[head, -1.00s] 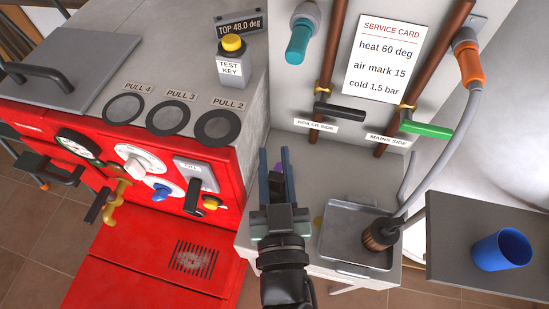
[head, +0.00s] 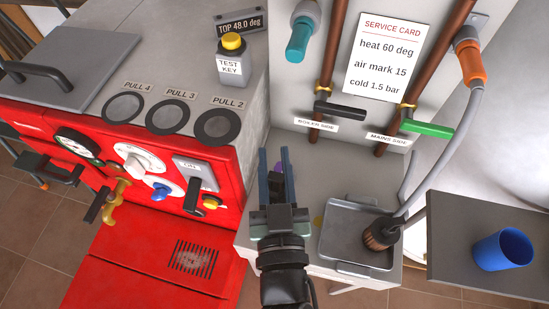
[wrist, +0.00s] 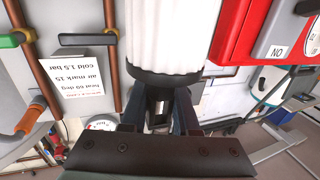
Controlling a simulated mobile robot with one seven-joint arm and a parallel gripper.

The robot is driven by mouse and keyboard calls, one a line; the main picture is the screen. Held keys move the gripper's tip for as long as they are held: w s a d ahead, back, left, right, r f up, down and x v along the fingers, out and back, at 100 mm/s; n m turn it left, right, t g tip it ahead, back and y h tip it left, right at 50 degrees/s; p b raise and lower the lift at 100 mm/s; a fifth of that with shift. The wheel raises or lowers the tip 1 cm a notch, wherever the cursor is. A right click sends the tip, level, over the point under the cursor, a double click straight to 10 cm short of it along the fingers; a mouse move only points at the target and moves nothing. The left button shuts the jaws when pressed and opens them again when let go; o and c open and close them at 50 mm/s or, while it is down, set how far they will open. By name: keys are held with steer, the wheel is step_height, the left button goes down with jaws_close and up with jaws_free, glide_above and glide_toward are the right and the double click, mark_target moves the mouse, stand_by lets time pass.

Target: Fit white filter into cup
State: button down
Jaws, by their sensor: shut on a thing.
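In the wrist view my gripper (wrist: 159,102) has a finger on each side of a dark stem under the dark end cap of the white ribbed filter (wrist: 168,38). It is shut on the filter at that end, and the filter's far end is cut off by the frame. In the head view my gripper (head: 276,180) is over the white ledge beside the red boiler; I cannot make out the filter there.
A metal tray (head: 345,222) holding a dark brush-like thing (head: 380,234) with a grey hose lies right of my gripper. Copper pipes with a black lever (head: 340,111) and a green lever (head: 427,128) stand behind. The red boiler front (head: 120,190) is at left.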

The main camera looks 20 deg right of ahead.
steer(key=shift+f+b, duration=2.55)
steer(key=shift+f, duration=0.4)
steer(key=c, duration=0.6)
jaws_free()
steer(key=shift+s, duration=0.1)
steer(key=v, duration=1.2)
steer(key=shift+s+a+r+p, duration=0.1)
steer(key=shift+s+a+p, duration=0.05)
steer(key=shift+s+p, duration=0.25)
